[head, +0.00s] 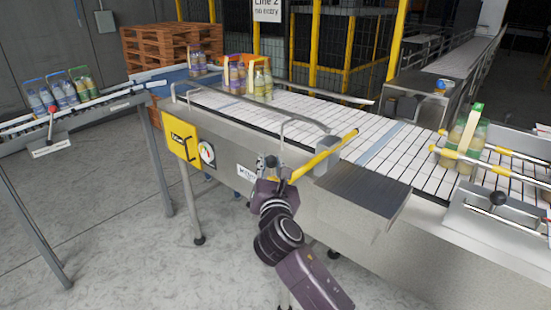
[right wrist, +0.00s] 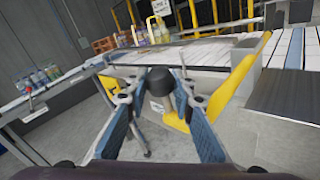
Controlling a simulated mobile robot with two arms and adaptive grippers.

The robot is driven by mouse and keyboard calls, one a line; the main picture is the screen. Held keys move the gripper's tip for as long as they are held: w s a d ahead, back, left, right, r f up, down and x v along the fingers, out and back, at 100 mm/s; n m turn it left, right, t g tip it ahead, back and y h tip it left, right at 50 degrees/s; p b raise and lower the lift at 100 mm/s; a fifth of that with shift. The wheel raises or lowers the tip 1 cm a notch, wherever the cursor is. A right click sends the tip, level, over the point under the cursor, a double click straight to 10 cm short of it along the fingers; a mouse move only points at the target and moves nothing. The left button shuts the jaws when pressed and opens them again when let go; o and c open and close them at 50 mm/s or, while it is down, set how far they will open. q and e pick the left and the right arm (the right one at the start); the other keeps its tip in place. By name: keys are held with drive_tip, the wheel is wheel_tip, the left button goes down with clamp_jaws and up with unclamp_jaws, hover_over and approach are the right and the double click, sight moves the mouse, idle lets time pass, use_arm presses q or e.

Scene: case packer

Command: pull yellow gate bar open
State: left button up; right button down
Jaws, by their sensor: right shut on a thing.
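The yellow gate bar (head: 325,155) sticks out at the near side of the conveyor, slanting up to the right over the grey edge plate. In the right wrist view the bar (right wrist: 232,86) rises to the right from beside a dark round knob (right wrist: 188,96). My right gripper (head: 273,177) is at the bar's lower left end. Its blue-padded fingers (right wrist: 163,115) stand on both sides of the knob and are shut on the bar's end; the exact contact is partly hidden. My left gripper is not in view.
The conveyor (head: 300,106) carries bottle packs (head: 236,75) at the far left and another pack (head: 464,140) at the right by yellow-tipped rods (head: 480,161). A yellow panel with a gauge (head: 184,142) is left of my gripper. Open floor (head: 120,235) lies at the lower left.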

drive_tip(key=shift+s, duration=0.1)
drive_tip(key=c, duration=1.9)
unclamp_jaws()
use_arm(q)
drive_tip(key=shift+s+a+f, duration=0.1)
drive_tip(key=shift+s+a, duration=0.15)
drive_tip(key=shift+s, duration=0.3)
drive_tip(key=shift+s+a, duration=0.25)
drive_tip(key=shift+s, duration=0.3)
use_arm(e)
drive_tip(key=s+d, duration=0.2)
drive_tip(key=s, duration=0.9)
drive_tip(key=shift+s, duration=0.4)
drive_tip(key=shift+w+f, duration=0.1)
